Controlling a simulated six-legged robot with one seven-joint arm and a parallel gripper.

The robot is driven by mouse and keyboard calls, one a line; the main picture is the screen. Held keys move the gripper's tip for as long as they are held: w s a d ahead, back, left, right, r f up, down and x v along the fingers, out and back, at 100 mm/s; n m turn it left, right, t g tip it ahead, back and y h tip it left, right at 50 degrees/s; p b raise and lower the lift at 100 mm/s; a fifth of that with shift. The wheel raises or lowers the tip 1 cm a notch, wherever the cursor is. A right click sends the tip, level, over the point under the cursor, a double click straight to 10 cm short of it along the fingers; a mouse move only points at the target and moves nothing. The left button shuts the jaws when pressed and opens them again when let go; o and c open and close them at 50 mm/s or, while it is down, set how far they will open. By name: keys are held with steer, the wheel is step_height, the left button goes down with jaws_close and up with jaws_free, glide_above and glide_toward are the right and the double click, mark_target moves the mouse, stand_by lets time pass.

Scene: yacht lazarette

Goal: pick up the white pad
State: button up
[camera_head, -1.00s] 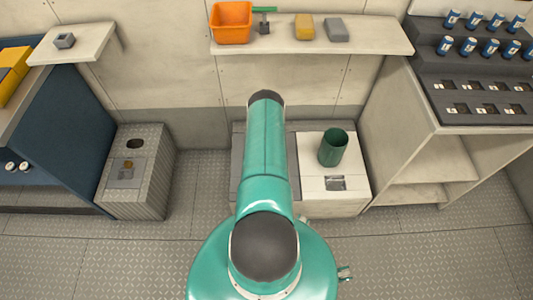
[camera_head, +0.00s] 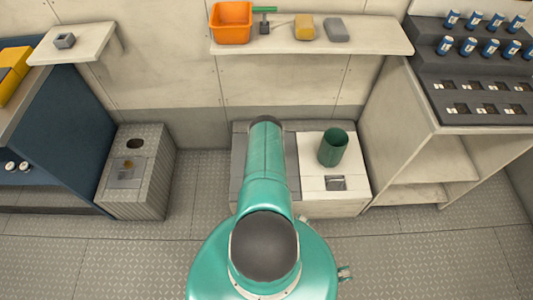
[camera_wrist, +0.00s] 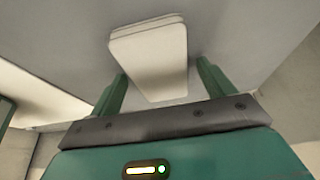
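The white pad (camera_wrist: 150,60) is a pale rounded slab, seen in the wrist view lying against a plain grey surface (camera_wrist: 245,40). My gripper (camera_wrist: 161,68) is open, with one green finger on each side of the pad's near end. A gap shows between the pad and at least the left finger; I cannot tell how high the fingertips are above the surface. In the head view the pad and the gripper are hidden behind my teal arm.
A white-topped locker (camera_head: 315,205) with a green cup (camera_head: 333,148) stands right of my arm. A ribbed grey box (camera_head: 150,180) is at left. The shelf (camera_head: 380,40) behind holds an orange bin (camera_head: 231,22), a yellow block and a grey block. Floor between is clear.

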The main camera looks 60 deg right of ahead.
steer(key=c, duration=0.9)
steer(key=shift+r, duration=0.1)
